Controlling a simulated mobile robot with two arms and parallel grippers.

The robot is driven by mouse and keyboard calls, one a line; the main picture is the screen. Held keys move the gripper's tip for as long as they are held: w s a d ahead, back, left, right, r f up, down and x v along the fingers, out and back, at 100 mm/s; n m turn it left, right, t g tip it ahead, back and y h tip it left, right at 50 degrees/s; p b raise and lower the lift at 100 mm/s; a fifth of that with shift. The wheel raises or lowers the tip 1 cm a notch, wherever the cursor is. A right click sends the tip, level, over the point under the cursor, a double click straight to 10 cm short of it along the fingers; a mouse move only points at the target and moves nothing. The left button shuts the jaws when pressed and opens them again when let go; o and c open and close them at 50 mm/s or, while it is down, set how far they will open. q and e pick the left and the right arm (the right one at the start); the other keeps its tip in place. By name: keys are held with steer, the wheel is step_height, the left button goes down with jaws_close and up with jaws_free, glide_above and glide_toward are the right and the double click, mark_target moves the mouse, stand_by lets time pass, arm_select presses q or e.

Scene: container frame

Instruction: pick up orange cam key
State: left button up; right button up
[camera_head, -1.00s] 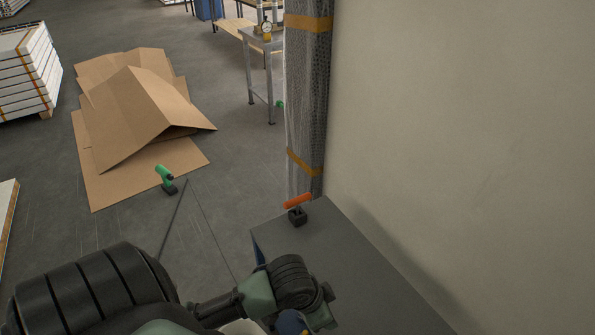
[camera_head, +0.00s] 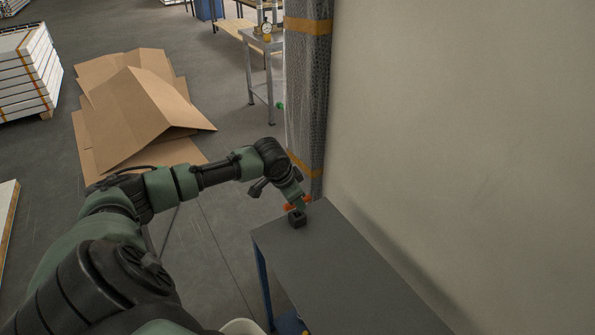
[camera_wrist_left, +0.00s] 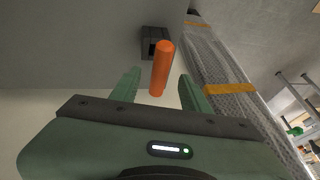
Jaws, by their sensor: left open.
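The orange cam key (camera_head: 290,208) stands in a small black block (camera_head: 297,221) at the far end of the grey table top. Its handle is partly hidden by my left gripper (camera_head: 301,204) in the head view. In the left wrist view the orange handle (camera_wrist_left: 162,68) lies between and just beyond the two green fingers of my left gripper (camera_wrist_left: 160,86), with the dark block (camera_wrist_left: 152,41) behind it. The fingers are open and apart, and I see no grip on the handle. My right gripper is not in view.
The grey table (camera_head: 335,265) is otherwise bare and runs along a beige wall (camera_head: 460,130). A wrapped column (camera_head: 306,100) with orange bands stands right behind the key. Cardboard sheets (camera_head: 140,110) lie on the floor to the left.

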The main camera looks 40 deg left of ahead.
arm_select(q)
steer(key=x, duration=0.4)
steer(key=shift+p, duration=0.4)
jaws_close()
steer(key=shift+w+r, duration=0.1)
steer(key=shift+r, duration=0.5)
step_height(320, 180, up, 19)
steer(key=b, duration=0.3)
